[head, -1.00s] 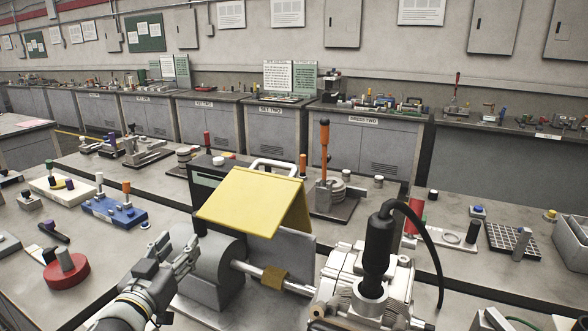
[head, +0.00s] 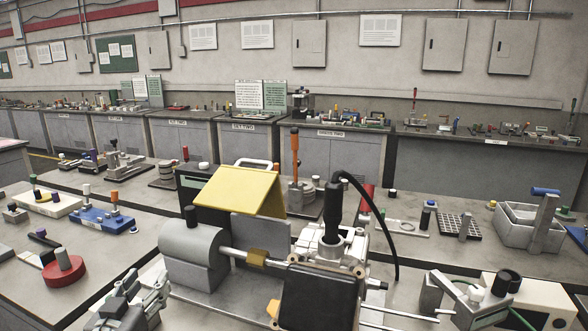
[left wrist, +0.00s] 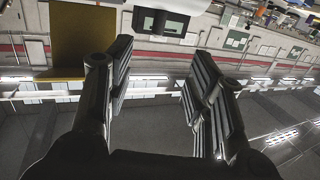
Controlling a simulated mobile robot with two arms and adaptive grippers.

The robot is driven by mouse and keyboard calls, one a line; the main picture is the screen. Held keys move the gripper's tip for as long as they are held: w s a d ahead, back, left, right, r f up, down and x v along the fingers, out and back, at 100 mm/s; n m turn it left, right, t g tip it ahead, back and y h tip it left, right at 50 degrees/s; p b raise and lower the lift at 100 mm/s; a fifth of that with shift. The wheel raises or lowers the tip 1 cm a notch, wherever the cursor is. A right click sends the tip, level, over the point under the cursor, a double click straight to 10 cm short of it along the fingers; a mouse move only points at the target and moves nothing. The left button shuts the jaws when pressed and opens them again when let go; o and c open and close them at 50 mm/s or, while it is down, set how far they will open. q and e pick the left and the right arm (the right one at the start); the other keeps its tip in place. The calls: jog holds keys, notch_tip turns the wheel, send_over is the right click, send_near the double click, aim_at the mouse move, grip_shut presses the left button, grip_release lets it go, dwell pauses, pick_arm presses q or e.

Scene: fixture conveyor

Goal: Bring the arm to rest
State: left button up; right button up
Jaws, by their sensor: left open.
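My left gripper (head: 132,298) is low in the head view, left of and nearer than the grey cylinder of the fixture (head: 190,255), and appears apart from it. In the left wrist view its two dark fingers are spread wide (left wrist: 160,80) with nothing between them. The fixture carries a tilted yellow plate (head: 238,190), a metal shaft with a brass collar (head: 257,258) and a black upright handle (head: 332,212). A yellow-brown panel (left wrist: 80,40) shows beyond the left finger in the left wrist view. I cannot make out my right gripper.
A red round base (head: 64,272) and a blue block (head: 102,219) sit on the bench at left. A grey bin (head: 520,225) and a dark grid tray (head: 460,226) stand at right. A dark square panel (head: 322,298) fills the front middle. Bare bench shows around the red base.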

pick_arm(q)
jog(key=s+d+f+g+y, duration=0.1)
jog(key=s+d+f+g, duration=0.1)
jog(key=s+f+g, duration=0.5)
jog(key=s+d+f, duration=0.2)
jog(key=s+f, duration=0.3)
jog(key=f, duration=0.6)
jog(key=s+d+f+m+g+h, duration=0.1)
jog(key=s+d+f+g, duration=0.25)
jog(key=s, duration=0.55)
jog(key=s+d+f+m+g, duration=0.15)
jog(key=s+f+g, duration=0.25)
jog(key=s, duration=0.5)
notch_tip(320, 180, down, 26)
jog(key=r, duration=0.1)
jog(key=s+a+f+g, duration=0.2)
jog(key=s+a+f, duration=0.1)
jog(key=s+f, duration=1.5)
